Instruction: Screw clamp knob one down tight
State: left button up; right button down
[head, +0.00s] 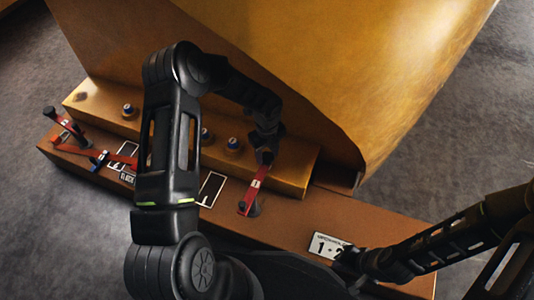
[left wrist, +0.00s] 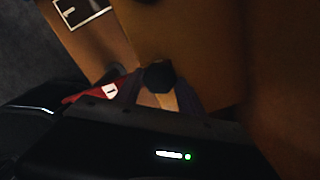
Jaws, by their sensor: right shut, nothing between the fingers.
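The red clamp strap marked 1 (head: 254,190) lies across the edge of the brown ledge. It also shows in the left wrist view (left wrist: 108,91). The dark clamp knob one (left wrist: 158,76) is at its upper end. My left gripper (head: 265,150) reaches down to that end, and its fingers flank the knob closely and appear shut on it. In the head view the gripper mostly hides the knob. My right gripper (head: 352,262) is shut and empty beside the plate reading 1 and 2 (head: 328,245), apart from the clamp.
A second red clamp (head: 66,125) with a blue part (head: 98,158) is at the left end. Several studs, such as one with a blue top (head: 233,143), stand along the ledge. The large yellow casting (head: 330,60) rises behind. My left arm hides part of the ledge.

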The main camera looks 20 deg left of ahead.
aim_at(267, 157)
pick_arm(q)
jog(key=o, duration=0.4)
notch_tip(267, 157, up, 7)
jog(key=shift+f+p, duration=0.1)
jog(key=shift+p, duration=0.9)
jog(key=shift+r, duration=0.55)
